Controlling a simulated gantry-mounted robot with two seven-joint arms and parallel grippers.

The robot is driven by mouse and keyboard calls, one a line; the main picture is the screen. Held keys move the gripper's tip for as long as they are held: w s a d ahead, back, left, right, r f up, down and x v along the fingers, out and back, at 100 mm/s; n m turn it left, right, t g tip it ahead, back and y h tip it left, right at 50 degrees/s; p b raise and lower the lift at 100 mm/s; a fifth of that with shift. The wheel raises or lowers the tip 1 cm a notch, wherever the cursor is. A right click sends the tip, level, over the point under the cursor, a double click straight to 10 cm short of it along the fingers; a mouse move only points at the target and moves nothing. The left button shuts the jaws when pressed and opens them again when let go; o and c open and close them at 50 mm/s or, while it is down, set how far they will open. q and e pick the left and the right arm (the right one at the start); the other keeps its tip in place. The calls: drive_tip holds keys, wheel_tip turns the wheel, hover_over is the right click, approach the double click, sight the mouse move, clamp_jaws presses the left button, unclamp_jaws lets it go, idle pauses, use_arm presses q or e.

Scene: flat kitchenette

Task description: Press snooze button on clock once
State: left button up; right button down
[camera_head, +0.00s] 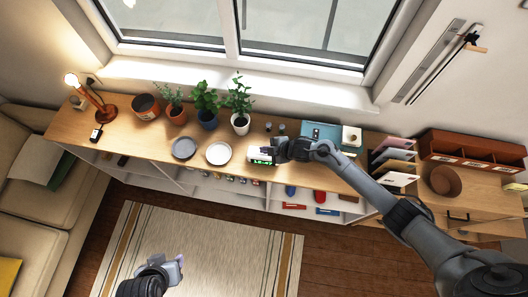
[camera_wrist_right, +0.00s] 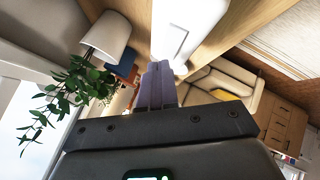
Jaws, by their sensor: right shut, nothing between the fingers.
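The clock (camera_head: 262,162) is a small white box with green lit digits on its front. It stands near the front edge of the wooden counter in the head view. My right gripper (camera_head: 280,150) is at its upper right side and partly covers it; I cannot tell whether they touch. In the right wrist view its two fingers (camera_wrist_right: 157,86) are together with nothing between them. The snooze button cannot be made out. My left gripper (camera_head: 178,267) hangs low over the rug, far from the counter, and its jaw opening is unclear.
A white plate (camera_head: 218,153) and a grey plate (camera_head: 184,148) lie left of the clock. Potted plants (camera_head: 241,122) stand behind them, against the window side. A teal box (camera_head: 321,133) and a letter rack (camera_head: 393,165) are to the right. Open space lies over the rug (camera_head: 205,240).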

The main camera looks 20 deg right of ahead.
drive_tip(key=shift+r+p, duration=2.2)
drive_tip(key=shift+r, duration=0.3)
